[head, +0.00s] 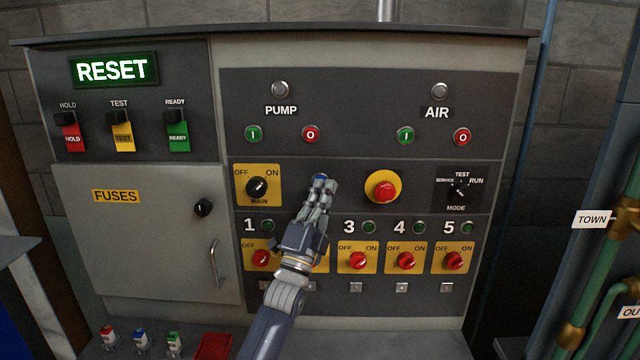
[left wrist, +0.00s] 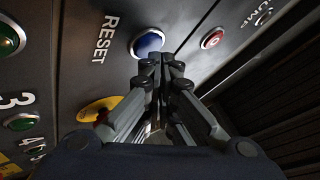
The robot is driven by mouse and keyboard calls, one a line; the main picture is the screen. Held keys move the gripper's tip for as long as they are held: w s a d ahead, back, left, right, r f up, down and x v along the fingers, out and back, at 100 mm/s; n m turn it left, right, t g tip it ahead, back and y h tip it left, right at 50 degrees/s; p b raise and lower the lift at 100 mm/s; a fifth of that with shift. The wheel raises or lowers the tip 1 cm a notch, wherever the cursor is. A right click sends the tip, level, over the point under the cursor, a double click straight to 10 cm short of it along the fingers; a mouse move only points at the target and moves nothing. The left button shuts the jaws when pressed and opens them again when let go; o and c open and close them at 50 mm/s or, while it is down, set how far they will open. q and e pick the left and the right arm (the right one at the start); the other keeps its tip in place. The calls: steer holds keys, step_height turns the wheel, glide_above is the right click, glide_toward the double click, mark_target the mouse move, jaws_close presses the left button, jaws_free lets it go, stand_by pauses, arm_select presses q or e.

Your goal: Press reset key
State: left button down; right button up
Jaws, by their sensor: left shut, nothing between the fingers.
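The reset key is a round blue button (left wrist: 149,42) with a pale rim, beside the word RESET in the left wrist view. In the head view only a small blue part of it (head: 319,177) shows above my fingertips. My left gripper (head: 322,186) is shut and empty, pointing at the panel. In the left wrist view its fingertips (left wrist: 161,61) overlap the button's lower edge; whether they touch it I cannot tell. The gripper hides the RESET label and the number 2 switch in the head view. My right gripper is in neither view.
A red emergency button on a yellow disc (head: 383,187) lies right of the gripper. The MAIN switch (head: 257,187) lies to its left. Red rotary switches (head: 357,260) line the row below. A lit green RESET sign (head: 114,69) is at upper left.

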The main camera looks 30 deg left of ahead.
arm_select(q)
steer(key=shift+w+a, duration=0.2)
steer(key=shift+w, duration=0.1)
stand_by(0.4)
stand_by(0.4)
steer(key=shift+s+d, duration=0.4)
steer(key=shift+s, duration=0.3)
steer(key=shift+d, duration=0.1)
steer(key=s, duration=0.1)
steer(key=s+d+p, duration=0.2)
steer(key=s, duration=0.1)
steer(key=shift+s+d, duration=0.1)
steer(key=shift+d, duration=0.15)
steer(key=shift+f, duration=0.1)
stand_by(0.5)
